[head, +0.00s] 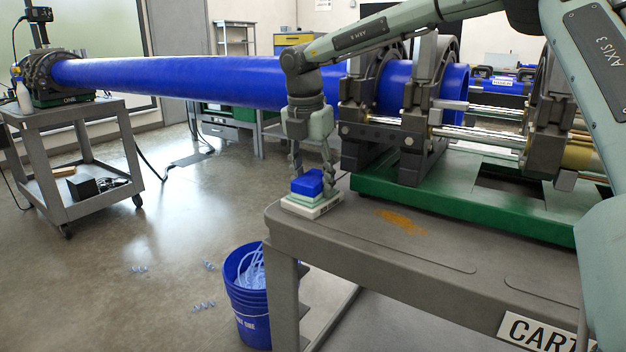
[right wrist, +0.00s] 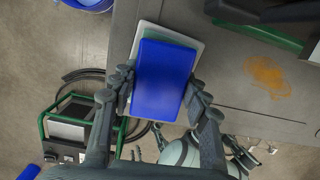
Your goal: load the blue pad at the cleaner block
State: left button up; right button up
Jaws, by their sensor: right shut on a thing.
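The blue pad (head: 307,182) is at the cleaner block (head: 312,206), a pale block with a greenish top at the cart's left corner. My right gripper (head: 314,180) points down and is shut on the blue pad. In the right wrist view the pad (right wrist: 163,80) lies between the two fingers (right wrist: 160,98), over the pale block (right wrist: 190,41). Whether the pad presses on the block or hovers just above it, I cannot tell. My left gripper is not in view.
The grey cart top (head: 440,240) has an orange-brown stain (head: 400,222) right of the block. The green fusion machine base (head: 460,205) and its clamps stand behind. A long blue pipe (head: 200,82) runs left. A blue bucket (head: 247,300) stands on the floor below the cart corner.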

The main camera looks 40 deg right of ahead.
aim_at(313, 177)
jog(key=shift+s+f, duration=0.1)
jog(key=shift+f, duration=0.05)
jog(key=shift+r+p, duration=1.5)
jog(key=shift+r, duration=2.1)
